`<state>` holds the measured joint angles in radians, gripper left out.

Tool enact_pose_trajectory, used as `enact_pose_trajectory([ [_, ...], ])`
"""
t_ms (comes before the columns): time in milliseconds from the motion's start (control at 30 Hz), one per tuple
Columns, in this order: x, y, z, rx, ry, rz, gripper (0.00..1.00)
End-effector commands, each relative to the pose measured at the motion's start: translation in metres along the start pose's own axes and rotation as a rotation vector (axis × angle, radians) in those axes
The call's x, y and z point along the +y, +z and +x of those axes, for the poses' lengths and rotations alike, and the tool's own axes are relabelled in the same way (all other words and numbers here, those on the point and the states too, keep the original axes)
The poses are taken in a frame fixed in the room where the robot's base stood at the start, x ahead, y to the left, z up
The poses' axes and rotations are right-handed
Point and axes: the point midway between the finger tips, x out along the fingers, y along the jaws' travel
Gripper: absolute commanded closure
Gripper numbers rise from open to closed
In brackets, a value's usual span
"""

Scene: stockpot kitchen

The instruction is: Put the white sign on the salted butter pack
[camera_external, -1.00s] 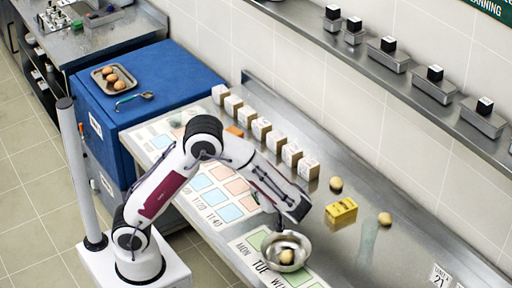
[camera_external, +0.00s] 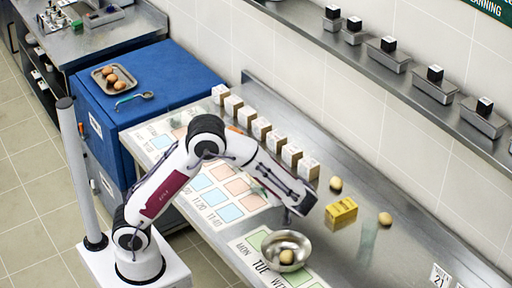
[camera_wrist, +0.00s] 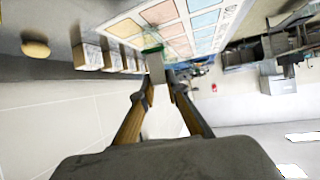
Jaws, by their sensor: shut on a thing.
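The salted butter pack appears to be the yellow pack (camera_external: 341,211), lying on the steel counter to the right of my gripper; its print is too small to read. My gripper (camera_external: 288,219) is above the counter near the metal bowl, apart from the pack. In the wrist view my gripper (camera_wrist: 160,84) has its fingers nearly together on a small pale flat piece, which looks like the white sign (camera_wrist: 156,68). The sign cannot be made out in the external view. The yellow pack is not visible in the wrist view.
A metal bowl (camera_external: 286,250) with a round tan item stands below my gripper. A row of small boxes (camera_external: 261,128) lines the counter. Two loose round items (camera_external: 336,184) lie near the pack. A card marked 21 (camera_external: 439,276) stands at the lower right.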

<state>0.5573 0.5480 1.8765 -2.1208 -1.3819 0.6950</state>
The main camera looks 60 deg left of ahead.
Motion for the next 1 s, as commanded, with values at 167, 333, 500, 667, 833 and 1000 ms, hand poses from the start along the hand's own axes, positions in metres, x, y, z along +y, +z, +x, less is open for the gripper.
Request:
enact_pose_trajectory([
  [167, 0.053, -0.004, -0.004, -0.001, 0.137, 0.072, 1.0],
  [333, 0.11, -0.007, -0.018, 0.001, 0.307, 0.166, 1.0],
  [500, 0.159, -0.009, -0.04, 0.002, 0.482, 0.262, 1.0],
  [667, 0.193, -0.007, -0.062, 0.004, 0.625, 0.344, 1.0],
  [833, 0.213, -0.002, -0.081, 0.004, 0.736, 0.406, 1.0],
  [1000, 0.22, 0.004, -0.089, 0.006, 0.79, 0.437, 1.0],
])
